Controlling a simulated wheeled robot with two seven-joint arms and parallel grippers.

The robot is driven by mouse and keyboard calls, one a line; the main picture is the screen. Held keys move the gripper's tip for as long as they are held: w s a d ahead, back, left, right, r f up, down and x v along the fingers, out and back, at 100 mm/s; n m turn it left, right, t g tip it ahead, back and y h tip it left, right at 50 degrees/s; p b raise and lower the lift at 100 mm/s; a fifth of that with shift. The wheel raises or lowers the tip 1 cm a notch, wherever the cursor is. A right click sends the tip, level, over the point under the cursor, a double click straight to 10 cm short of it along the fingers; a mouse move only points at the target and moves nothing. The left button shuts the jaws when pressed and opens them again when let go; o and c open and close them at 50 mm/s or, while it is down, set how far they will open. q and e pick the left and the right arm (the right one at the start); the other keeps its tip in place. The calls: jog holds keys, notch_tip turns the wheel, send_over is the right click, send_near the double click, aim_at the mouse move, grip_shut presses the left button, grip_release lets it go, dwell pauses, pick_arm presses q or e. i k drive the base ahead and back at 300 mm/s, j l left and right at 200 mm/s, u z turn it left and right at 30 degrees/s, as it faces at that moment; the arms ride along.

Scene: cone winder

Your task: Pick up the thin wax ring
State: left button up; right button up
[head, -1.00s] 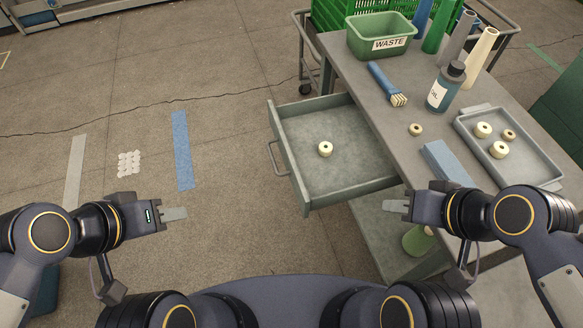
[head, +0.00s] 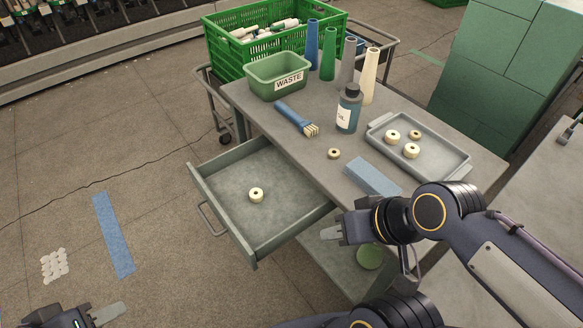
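Several wax rings are in the head view. A small tan ring (head: 334,153) lies flat on the tabletop, and a similar tan ring (head: 415,135) lies in the grey tray (head: 440,160). Two thicker cream rings, one at the left (head: 392,136) and one nearer (head: 411,151), share that tray. Another cream ring (head: 256,195) lies in the open drawer (head: 290,213). My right gripper (head: 325,234) is in front of the table, right of the drawer, touching no ring. My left gripper (head: 108,314) is low at the left, over floor. Both look empty; finger gaps are unclear.
On the table (head: 300,150) are a green waste bin (head: 277,77), a brush (head: 297,118), a bottle (head: 348,108), a blue block (head: 373,177) and upright cones (head: 369,75). A green crate (head: 225,50) stands behind.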

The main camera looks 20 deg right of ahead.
aim_at(333, 154)
jog(key=i+z, duration=0.15)
jog(key=z, duration=0.25)
jog(key=i+z, duration=0.2)
jog(key=z, duration=0.15)
